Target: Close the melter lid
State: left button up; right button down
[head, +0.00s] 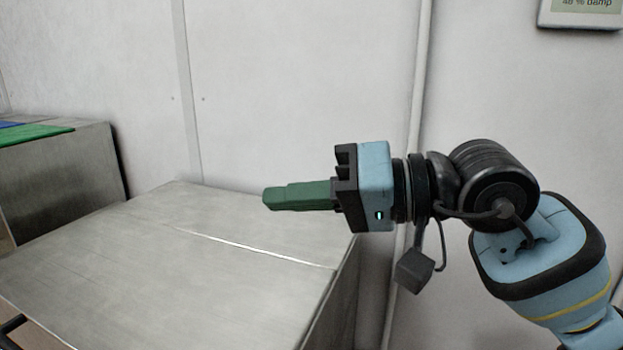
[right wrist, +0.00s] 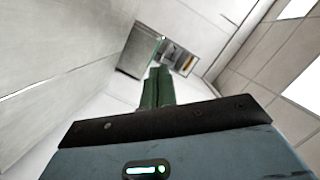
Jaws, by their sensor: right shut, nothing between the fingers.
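A brushed-steel box top (head: 150,265), which I take to be the melter with its lid, fills the lower left of the head view. It lies flat, with a bright seam line across it, and no raised lid shows. My right gripper (head: 270,198) reaches in from the right, above the far right part of the steel top. Its green fingers are together and empty, pointing left, and appear clear of the steel. The fingers also show in the right wrist view (right wrist: 157,88). My left gripper is not in view.
Another steel cabinet (head: 65,180) stands at the far left with a green flat piece (head: 35,135) and a blue one on top. A pale panelled wall (head: 290,90) closes off the back. A wall display (head: 582,12) hangs at the upper right.

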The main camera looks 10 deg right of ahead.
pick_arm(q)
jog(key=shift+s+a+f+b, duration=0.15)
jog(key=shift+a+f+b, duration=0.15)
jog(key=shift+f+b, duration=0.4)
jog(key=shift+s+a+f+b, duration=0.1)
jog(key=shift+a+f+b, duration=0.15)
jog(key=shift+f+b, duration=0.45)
pick_arm(e)
jog(key=shift+s+a+f+n+t+h, duration=0.15)
jog(key=shift+s+a+f+n, duration=0.45)
jog(key=shift+s+f, duration=0.35)
jog(key=shift+s+a+f+n+t+h, duration=0.15)
jog(key=shift+s+a+f+n, duration=0.35)
jog(key=shift+s+a+f, duration=0.4)
jog(key=shift+w+d, duration=0.1)
jog(key=shift+d, duration=0.2)
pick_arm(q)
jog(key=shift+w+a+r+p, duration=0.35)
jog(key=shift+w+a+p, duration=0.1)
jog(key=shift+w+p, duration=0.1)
pick_arm(e)
jog(key=s+d+r, duration=0.5)
jog(key=d+r, duration=0.1)
jog(key=d, duration=0.1)
jog(key=shift+s+d, duration=0.35)
jog(key=shift+d, duration=0.05)
jog(key=shift+r, duration=0.1)
